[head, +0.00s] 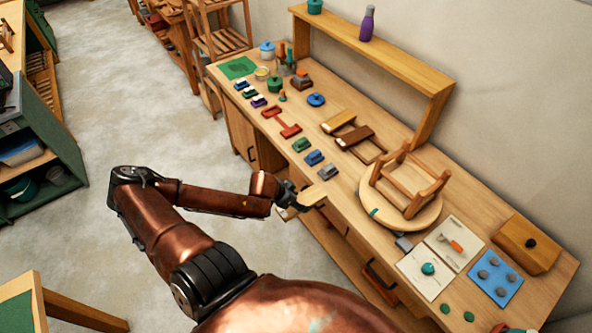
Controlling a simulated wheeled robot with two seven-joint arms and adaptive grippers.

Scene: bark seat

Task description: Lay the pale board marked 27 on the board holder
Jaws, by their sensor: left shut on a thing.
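My left gripper (291,200) is at the front edge of the workbench, shut on a small pale board (312,195). The board sticks out to the right from the dark fingers, over or just in front of the bench edge. Any number on it is too small to read, and the gripper hides its near end. A red piece with two end bars and a thin link (290,130), which looks like the board holder, lies on the bench farther back, beyond the gripper. Nothing shows lying on it. My right gripper is not in view.
Green, blue and grey blocks (314,158) lie between the red piece and the gripper. A round board with an upturned wooden seat frame (405,185) stands to the right. Two brown-topped frames (355,136) lie behind. A raised shelf (375,45) runs along the wall.

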